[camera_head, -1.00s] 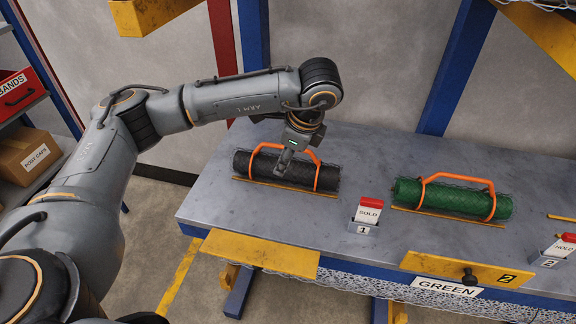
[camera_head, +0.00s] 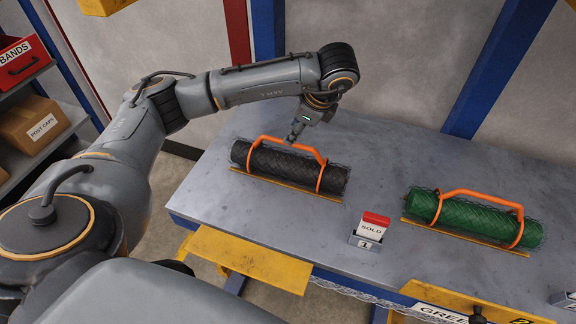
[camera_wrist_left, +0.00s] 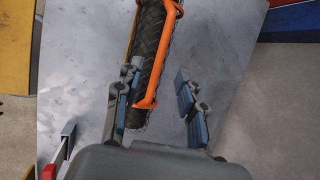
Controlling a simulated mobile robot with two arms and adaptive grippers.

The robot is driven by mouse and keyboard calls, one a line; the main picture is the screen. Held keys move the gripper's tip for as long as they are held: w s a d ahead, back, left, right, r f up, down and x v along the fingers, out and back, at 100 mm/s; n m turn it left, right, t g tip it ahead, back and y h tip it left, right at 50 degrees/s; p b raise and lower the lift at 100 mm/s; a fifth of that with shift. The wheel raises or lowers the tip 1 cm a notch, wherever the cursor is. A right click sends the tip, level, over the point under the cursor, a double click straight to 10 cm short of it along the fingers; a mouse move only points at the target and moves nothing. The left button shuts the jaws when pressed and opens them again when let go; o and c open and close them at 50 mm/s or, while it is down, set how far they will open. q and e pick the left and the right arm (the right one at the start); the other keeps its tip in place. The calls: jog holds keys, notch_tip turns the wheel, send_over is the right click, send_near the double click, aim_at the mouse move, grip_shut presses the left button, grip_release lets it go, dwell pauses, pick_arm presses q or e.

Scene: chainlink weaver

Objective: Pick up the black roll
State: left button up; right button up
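The black roll (camera_head: 285,167) is a dark mesh cylinder with an orange carrying handle (camera_head: 296,144). It lies on the grey bench at the left. My left gripper (camera_head: 295,134) is at the back edge of the roll, close to the handle. In the left wrist view the open fingers (camera_wrist_left: 156,78) stand apart. The roll (camera_wrist_left: 149,65) shows between them, nearer the left finger, with the orange handle bar along it. Nothing is clamped. I cannot tell whether a finger touches the roll. My right gripper is not in view.
A green roll (camera_head: 475,218) with an orange handle lies on the bench (camera_head: 395,165) to the right. A yellow flap (camera_head: 249,259) sticks out in front. Shelves with boxes (camera_head: 35,124) are at the left.

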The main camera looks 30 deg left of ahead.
aim_at(288, 159)
pick_arm(q)
jog(key=shift+x, duration=1.25)
jog(key=shift+w+a+f+p, duration=0.1)
jog(key=shift+f+p, duration=0.1)
jog(key=shift+f, duration=0.25)
jog(key=shift+w+f+p, duration=0.15)
jog(key=shift+f+p, duration=0.05)
jog(key=shift+f, duration=0.2)
jog(key=shift+p+x, duration=0.6)
jog(key=shift+x, duration=0.65)
jog(key=shift+w+a+f, duration=0.15)
jog(key=shift+f, duration=0.45)
grip_shut()
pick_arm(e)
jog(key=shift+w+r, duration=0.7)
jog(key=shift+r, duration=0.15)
pick_arm(q)
jog(key=shift+r, duration=0.1)
